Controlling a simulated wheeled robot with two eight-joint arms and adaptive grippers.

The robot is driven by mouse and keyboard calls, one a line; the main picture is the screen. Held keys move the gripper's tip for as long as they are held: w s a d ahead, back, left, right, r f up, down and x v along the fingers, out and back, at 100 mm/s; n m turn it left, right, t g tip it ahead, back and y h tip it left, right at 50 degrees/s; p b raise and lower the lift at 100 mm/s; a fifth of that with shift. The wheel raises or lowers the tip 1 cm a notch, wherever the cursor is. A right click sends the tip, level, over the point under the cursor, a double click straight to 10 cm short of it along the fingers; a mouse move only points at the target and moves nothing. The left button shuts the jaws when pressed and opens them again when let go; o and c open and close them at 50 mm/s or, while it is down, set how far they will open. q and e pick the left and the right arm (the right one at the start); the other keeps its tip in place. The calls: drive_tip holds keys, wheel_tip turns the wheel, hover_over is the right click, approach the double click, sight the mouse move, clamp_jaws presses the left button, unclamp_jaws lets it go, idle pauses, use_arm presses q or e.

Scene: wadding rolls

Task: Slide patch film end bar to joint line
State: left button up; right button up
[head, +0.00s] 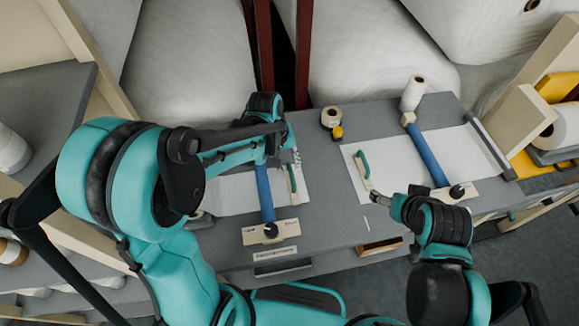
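Two white film sheets lie on the grey bench, a left one (232,194) and a right one (442,150). A blue bar (264,192) crosses the left sheet and another blue bar (428,155) crosses the right one. A pale end bar with a green handle (292,184) lies on the left sheet, right of the blue bar. A similar end bar (364,170) lies at the right sheet's left edge. My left gripper (284,150) is above the left sheet's far end, near the left end bar; its fingers are unclear. My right gripper (393,207) is low by the bench's front edge, fingers small and unclear.
A tape roll (330,117) and a white roll (413,93) stand at the back of the bench. A labelled front drawer (276,254) and an opening (380,246) are at the front. Large wrapped rolls (380,50) fill the back. Bare bench lies between the sheets.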

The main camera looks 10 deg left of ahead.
use_arm(q)
drive_tip(key=shift+d+f, duration=0.2)
drive_tip(key=shift+f, duration=0.9)
clamp_jaws()
drive_tip(key=b, duration=0.2)
hover_over(333, 171)
drive_tip(key=shift+s+a, duration=0.15)
drive_tip(key=shift+a, duration=0.05)
drive_tip(key=shift+d, duration=0.25)
drive_tip(key=shift+d+r, duration=0.1)
